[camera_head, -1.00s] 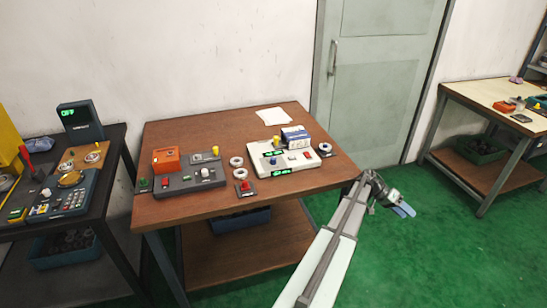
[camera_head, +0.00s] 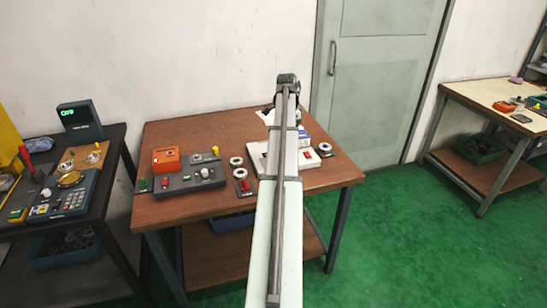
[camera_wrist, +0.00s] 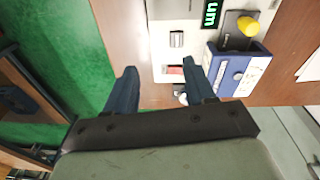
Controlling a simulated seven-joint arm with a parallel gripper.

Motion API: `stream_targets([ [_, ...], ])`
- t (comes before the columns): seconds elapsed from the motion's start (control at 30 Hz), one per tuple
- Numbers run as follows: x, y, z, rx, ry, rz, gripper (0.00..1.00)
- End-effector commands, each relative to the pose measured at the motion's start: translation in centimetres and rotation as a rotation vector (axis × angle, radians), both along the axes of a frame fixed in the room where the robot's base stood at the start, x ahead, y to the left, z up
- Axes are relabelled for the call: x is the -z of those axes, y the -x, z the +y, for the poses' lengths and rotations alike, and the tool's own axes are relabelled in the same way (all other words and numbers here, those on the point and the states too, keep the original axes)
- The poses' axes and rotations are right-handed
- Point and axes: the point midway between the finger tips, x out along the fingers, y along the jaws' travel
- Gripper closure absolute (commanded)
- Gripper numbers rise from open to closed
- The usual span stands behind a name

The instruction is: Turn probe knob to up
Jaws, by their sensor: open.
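The white instrument box (camera_head: 309,158) stands on the brown table and is largely hidden behind my arm in the head view. In the wrist view its white face (camera_wrist: 160,65) carries a lit display (camera_wrist: 211,14), a light ridged knob (camera_wrist: 177,39) and a red button (camera_wrist: 175,70). I see no readable label naming the probe knob. My gripper (camera_wrist: 160,76) is open and empty, its dark fingers apart over the near side of the box. The light knob lies beyond the fingertips, and I see no contact. The fingers are hidden in the head view.
A blue box (camera_wrist: 238,75) and a yellow knob on a dark plate (camera_wrist: 240,35) are close to the right finger. A grey panel (camera_head: 187,182), orange box (camera_head: 166,159), rings (camera_head: 237,161) and red-button plate (camera_head: 245,188) are left of my arm.

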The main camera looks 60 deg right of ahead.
Motion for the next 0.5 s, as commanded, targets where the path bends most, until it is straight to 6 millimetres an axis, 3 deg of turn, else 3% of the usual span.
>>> stream_targets([
  [0.03,-0.9,-1.9,1.1,-0.02,-0.008,-0.035,0.46],
  [0.1,-1.8,-3.7,2.2,-0.039,-0.018,-0.074,0.46],
  [0.2,-2.4,-5.1,3.1,-0.056,-0.028,-0.106,0.46],
  [0.37,-1.8,-5.6,3.4,-0.061,-0.034,-0.118,0.46],
  [0.5,0.1,-5.6,3.4,-0.061,-0.034,-0.117,0.46],
])
